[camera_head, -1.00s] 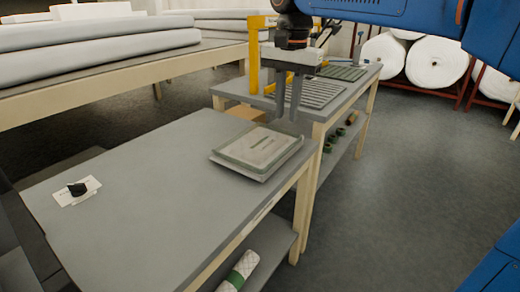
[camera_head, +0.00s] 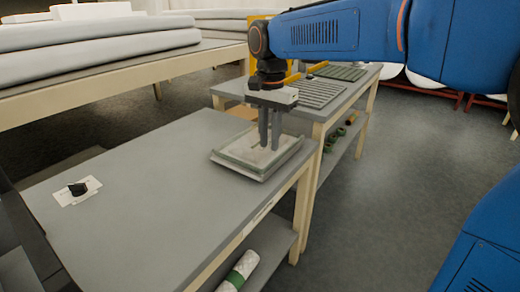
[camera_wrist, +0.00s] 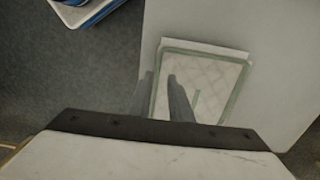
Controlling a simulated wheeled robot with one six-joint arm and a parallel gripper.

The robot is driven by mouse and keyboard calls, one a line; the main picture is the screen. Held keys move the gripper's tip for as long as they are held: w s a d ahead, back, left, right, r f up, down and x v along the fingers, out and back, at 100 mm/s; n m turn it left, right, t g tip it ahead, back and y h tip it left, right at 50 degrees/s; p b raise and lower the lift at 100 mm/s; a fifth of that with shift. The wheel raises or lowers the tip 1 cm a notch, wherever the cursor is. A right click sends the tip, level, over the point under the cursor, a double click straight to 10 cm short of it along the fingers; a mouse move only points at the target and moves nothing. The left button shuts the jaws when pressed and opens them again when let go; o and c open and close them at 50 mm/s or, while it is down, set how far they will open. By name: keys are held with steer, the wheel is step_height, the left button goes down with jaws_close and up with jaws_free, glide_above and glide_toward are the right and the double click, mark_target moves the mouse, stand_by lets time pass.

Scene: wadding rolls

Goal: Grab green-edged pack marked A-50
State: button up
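The green-edged pack (camera_head: 240,151) lies flat near the right edge of the near grey table, on a thin pale layer that sticks out beneath it. Its top is pale with a quilted pattern, seen in the wrist view (camera_wrist: 208,75); a marking reading A-50 cannot be made out. My gripper (camera_head: 269,148) points down over the pack, its two fingers apart with nothing between them. In the wrist view the fingers (camera_wrist: 160,82) show over the left part of the pack. Whether the tips touch it cannot be told.
A white card with a small black object (camera_head: 78,189) lies at the table's left. A second table (camera_head: 340,100) behind holds grey ribbed pads and a yellow frame. A white roll with a green band (camera_head: 238,272) lies on the lower shelf. The table's middle is clear.

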mark_target(271, 163)
steer(key=shift+d+f, duration=0.15)
steer(key=shift+f, duration=1.5)
steer(key=shift+d+f, duration=0.1)
steer(key=shift+f, duration=1.5)
steer(key=shift+w, duration=0.1)
jaws_close()
